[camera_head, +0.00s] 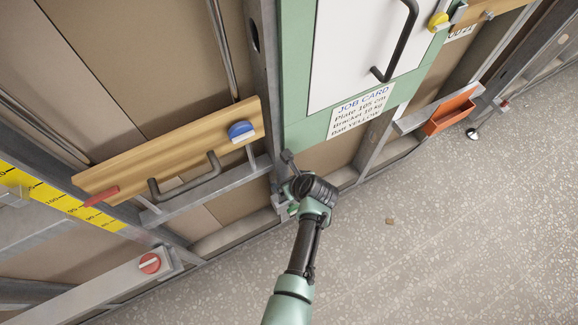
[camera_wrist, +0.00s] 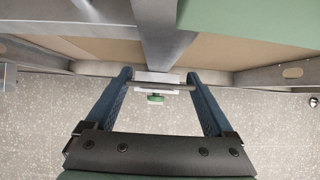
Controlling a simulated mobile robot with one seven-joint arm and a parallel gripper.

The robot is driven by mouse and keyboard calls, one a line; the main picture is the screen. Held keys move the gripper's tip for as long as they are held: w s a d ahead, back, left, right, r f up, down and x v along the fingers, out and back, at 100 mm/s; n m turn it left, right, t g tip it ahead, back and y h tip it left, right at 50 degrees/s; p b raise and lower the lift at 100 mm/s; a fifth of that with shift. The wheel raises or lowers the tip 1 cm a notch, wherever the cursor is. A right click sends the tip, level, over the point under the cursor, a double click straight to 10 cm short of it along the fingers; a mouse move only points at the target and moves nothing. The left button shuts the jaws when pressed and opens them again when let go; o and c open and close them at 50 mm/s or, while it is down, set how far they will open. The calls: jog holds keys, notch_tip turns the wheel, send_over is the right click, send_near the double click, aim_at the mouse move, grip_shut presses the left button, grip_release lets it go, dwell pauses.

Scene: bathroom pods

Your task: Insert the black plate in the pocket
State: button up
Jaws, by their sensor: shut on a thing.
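My gripper (camera_wrist: 160,88) is shut on a thin dark strip, seen nearly edge-on, which looks like the black plate (camera_wrist: 172,87). It spans the gap between the two blue fingers. In the head view my gripper (camera_head: 287,184) is low, in front of the foot of a grey metal post, and the plate cannot be made out clearly there. Just beyond the plate in the wrist view is a small pale block (camera_wrist: 158,76) with a green knob (camera_wrist: 155,98) below it. I cannot tell whether this block is the pocket, or whether the plate touches it.
A job card (camera_head: 360,110) hangs on the green-framed panel. An orange holder (camera_head: 448,112) is at right. Speckled floor (camera_head: 440,230) is open.

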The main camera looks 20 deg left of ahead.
jog(key=shift+w+f+b, duration=0.1)
jog(key=shift+f+b, duration=2.15)
jog(key=shift+f, duration=0.65)
jog(key=o, duration=1.2)
jog(key=shift+o, duration=0.3)
jog(key=p+v, duration=0.4)
jog(key=v, duration=0.9)
jog(key=shift+p, duration=0.35)
